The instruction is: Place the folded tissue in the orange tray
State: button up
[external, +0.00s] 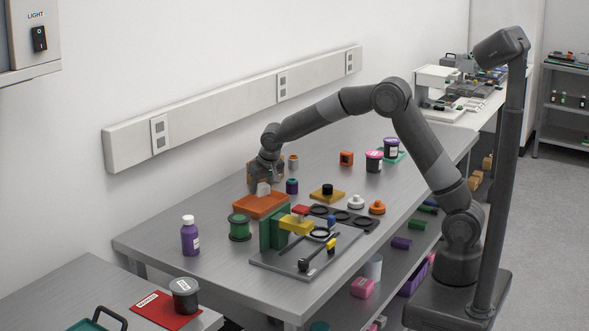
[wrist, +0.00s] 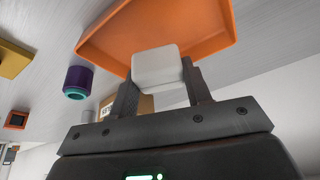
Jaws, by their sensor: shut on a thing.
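The folded tissue is a small white block (wrist: 157,67) between the fingers of my gripper (wrist: 160,85) in the wrist view. My gripper is shut on it. In the external view the white tissue (external: 263,188) shows just under my gripper (external: 264,178), over the orange tray (external: 257,207). The tray also fills the top of the wrist view (wrist: 130,35). The tissue overlaps the tray's edge in the wrist view. I cannot tell whether it touches the tray.
A purple cylinder (external: 292,186) stands right of the tray, and a green spool (external: 240,228) stands in front of it. A cardboard-coloured box (external: 252,172) is behind my gripper. A green block (external: 275,228) with a yellow piece stands close to the tray. The table's left part is clear around a purple bottle (external: 190,238).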

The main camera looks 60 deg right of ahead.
aim_at(261, 207)
jog(key=shift+a+f, duration=0.15)
jog(key=shift+f, duration=1.95)
jog(key=shift+f, duration=0.15)
jog(key=o, duration=0.9)
jog(key=shift+o, duration=0.2)
